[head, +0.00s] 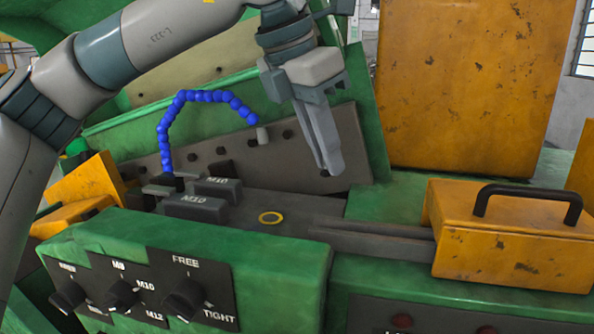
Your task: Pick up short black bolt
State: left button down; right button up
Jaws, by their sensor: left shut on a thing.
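My left gripper (326,168) comes down from the top middle, its fingers closed together and pointing down in front of the sloping dark plate. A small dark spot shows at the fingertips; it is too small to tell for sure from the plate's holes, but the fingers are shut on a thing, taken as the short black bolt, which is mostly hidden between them. My right gripper is not in view.
Two dark blocks marked M10 (197,207) and a yellow ring (271,218) lie on the machine bed. A blue segmented hose (168,126) arches behind. A green panel with knobs (187,300) stands in front. A yellow cover (490,250) with a black handle is right.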

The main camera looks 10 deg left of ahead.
pick_arm(q)
jog(key=shift+s+d+r, duration=0.2)
jog(key=shift+d+r, duration=0.45)
jog(key=shift+d, duration=0.3)
jog(key=shift+f, duration=0.1)
